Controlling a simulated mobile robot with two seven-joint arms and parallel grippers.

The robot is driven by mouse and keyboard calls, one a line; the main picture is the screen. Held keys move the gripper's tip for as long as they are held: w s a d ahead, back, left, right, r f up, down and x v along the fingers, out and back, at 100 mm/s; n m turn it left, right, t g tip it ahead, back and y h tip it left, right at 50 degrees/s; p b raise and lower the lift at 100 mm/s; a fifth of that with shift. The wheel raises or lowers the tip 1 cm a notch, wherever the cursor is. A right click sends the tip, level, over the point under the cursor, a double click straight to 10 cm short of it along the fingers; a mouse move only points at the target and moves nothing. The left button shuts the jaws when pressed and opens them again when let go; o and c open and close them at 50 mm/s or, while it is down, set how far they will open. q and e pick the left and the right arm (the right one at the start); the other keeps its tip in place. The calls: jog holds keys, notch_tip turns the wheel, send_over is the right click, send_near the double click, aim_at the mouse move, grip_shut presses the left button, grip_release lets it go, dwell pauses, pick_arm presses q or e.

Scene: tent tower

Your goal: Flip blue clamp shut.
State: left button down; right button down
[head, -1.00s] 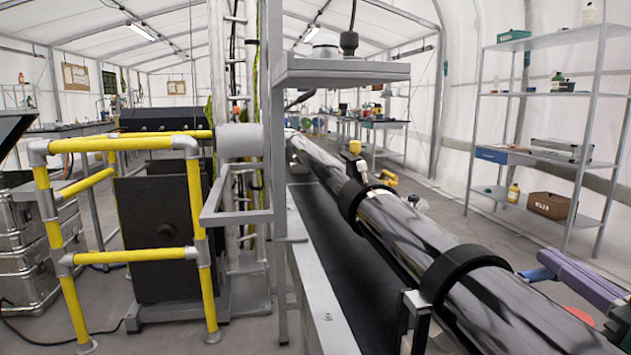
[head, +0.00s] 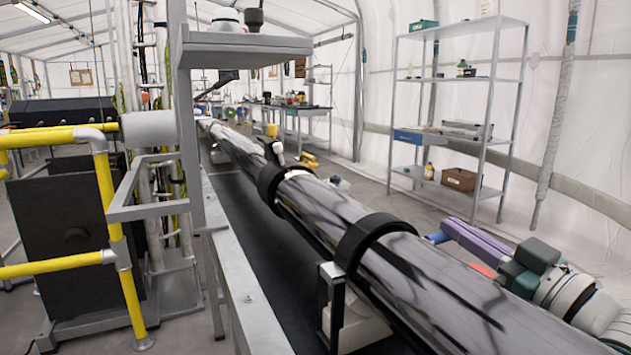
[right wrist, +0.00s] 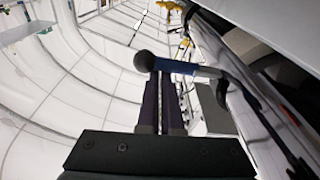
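The blue clamp's handle (right wrist: 182,67) is a short blue bar with a dark ball at its left end, seen in the right wrist view. It crosses in front of my right gripper's purple fingers (right wrist: 160,100), which lie side by side and look shut. I cannot tell whether they touch the bar. In the head view the blue part (head: 437,237) shows beside the long glossy black tube (head: 400,265), at the tips of my right gripper (head: 450,226). The clamp's body is hidden behind the tube. My left gripper is not in view.
Thick black rings (head: 373,240) circle the tube, which rests on a stand over a dark bench. A grey metal frame (head: 190,130) and a yellow railing (head: 110,200) stand at left. A metal shelf (head: 460,80) stands behind at right. Open floor lies between tube and shelf.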

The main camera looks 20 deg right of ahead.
notch_tip(320, 180, up, 5)
jog(key=p, duration=0.4)
jog(key=s+f, duration=0.2)
jog(key=s, duration=0.7)
jog(key=shift+d+f, duration=0.15)
jog(key=shift+f, duration=0.1)
jog(key=shift+s, duration=0.1)
